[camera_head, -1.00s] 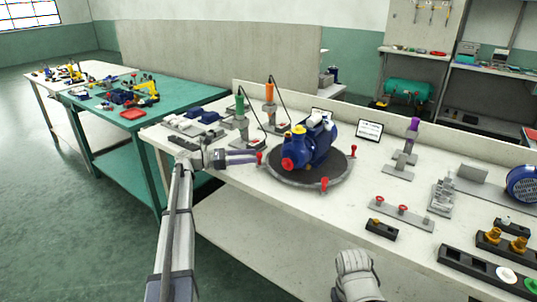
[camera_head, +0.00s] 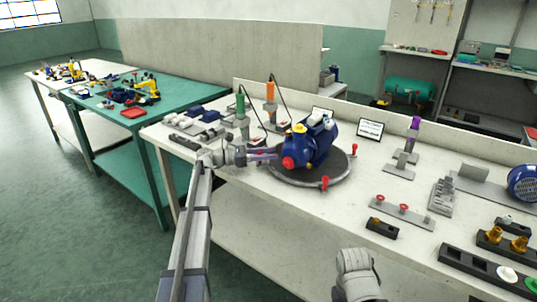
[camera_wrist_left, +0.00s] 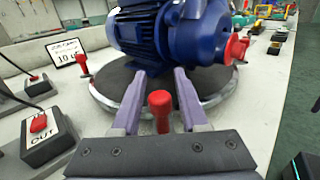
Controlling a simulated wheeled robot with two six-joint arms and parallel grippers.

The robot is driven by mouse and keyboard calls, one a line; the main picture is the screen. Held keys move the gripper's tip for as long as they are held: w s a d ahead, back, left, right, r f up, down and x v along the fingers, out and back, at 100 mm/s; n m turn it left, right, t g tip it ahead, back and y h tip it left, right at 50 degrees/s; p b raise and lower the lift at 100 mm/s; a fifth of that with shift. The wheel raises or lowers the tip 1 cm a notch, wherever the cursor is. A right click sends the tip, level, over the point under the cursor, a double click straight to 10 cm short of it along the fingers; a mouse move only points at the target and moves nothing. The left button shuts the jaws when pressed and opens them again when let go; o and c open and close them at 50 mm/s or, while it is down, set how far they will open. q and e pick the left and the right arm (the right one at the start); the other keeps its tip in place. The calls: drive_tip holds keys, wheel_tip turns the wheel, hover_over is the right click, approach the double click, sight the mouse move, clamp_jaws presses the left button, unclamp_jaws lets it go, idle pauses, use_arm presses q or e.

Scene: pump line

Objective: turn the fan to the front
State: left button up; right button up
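A blue pump and motor unit (camera_head: 312,146) sits on a round dark turntable (camera_head: 335,178). Its red port faces front-left and its finned motor body (camera_wrist_left: 142,30) extends toward the back; I cannot make out the fan itself. Red upright handles stand on the rim, one at the front (camera_head: 324,183) and one at the right (camera_head: 354,150). My left gripper (camera_head: 272,155) is at the left rim. In the left wrist view its open fingers (camera_wrist_left: 160,95) stand on both sides of another red handle (camera_wrist_left: 160,108), with gaps visible. My right arm shows at bottom, its fingers out of frame.
A small sign (camera_head: 370,129) stands behind the turntable. Stands with green (camera_head: 240,106) and orange (camera_head: 270,92) tops are behind-left. A plate with red knobs (camera_head: 402,212) lies right of the turntable. A control box (camera_wrist_left: 42,135) shows in the left wrist view.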

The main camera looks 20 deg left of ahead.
use_arm(q)
clamp_jaws()
idle(1.1)
